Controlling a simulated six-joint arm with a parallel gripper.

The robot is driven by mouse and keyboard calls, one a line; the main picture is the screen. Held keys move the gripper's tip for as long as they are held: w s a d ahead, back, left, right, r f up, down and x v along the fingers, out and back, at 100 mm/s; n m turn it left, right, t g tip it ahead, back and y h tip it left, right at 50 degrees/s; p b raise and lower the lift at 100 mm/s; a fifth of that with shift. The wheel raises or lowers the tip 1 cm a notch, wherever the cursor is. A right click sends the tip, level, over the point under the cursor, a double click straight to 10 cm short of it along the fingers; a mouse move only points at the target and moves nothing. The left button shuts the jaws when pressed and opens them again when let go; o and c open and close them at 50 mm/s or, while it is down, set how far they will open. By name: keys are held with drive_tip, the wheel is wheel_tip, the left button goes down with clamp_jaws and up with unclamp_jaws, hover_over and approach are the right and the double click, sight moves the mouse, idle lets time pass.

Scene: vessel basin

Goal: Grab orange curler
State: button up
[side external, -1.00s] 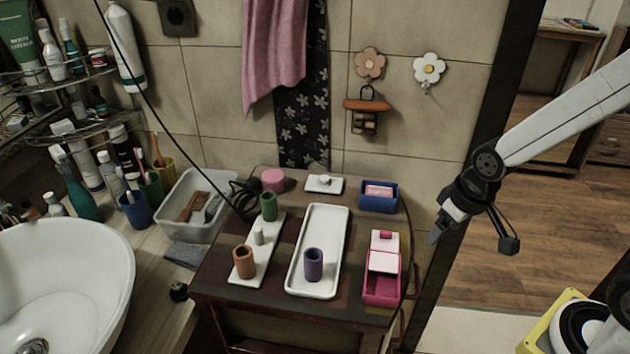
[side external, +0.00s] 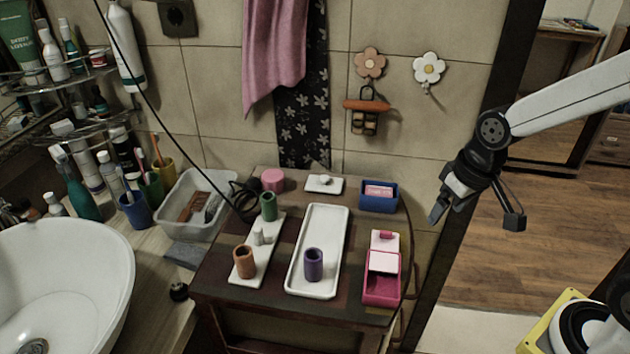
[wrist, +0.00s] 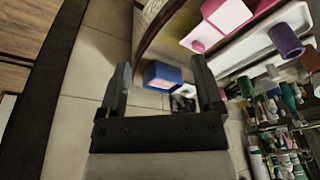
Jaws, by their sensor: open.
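The orange curler (side external: 245,262) stands upright at the near end of a white rectangular holder (side external: 262,262) on the small dark table. A green curler (side external: 268,206) stands at the holder's far end, with a small white peg between them. A purple curler (side external: 313,264) stands in the white tray (side external: 300,285) to the right, and it also shows in the wrist view (wrist: 286,41). My gripper (side external: 436,210) is open and empty, right of the table and well apart from the curlers. In the wrist view its fingers (wrist: 160,95) are spread.
A pink box (side external: 382,290) and a blue soap box (side external: 379,198) stand on the table's right side, nearest my gripper. A pink round jar (side external: 273,180) is at the back. A black cable hangs down at the table's left. The wall is close behind.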

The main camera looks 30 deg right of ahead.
drive_tip(key=w+a+m+y, duration=0.6)
drive_tip(key=w+a+m, duration=0.3)
drive_tip(key=a, duration=0.4)
drive_tip(key=w+a+m+y, duration=0.65)
drive_tip(key=a+m, duration=0.35)
drive_tip(key=a, duration=0.3)
approach(236, 262)
drive_tip(key=shift+w+a+f+m+y, duration=0.15)
drive_tip(key=shift+a+f, duration=0.15)
drive_tip(key=shift+a, duration=0.15)
drive_tip(key=shift+w+a+f+m+y, duration=0.15)
drive_tip(key=shift+a+f, duration=0.1)
drive_tip(key=shift+a, duration=0.2)
drive_tip(key=shift+s+f, duration=0.1)
drive_tip(key=shift+f, duration=0.2)
drive_tip(key=shift+x, duration=1.3)
drive_tip(key=shift+x, duration=2.6)
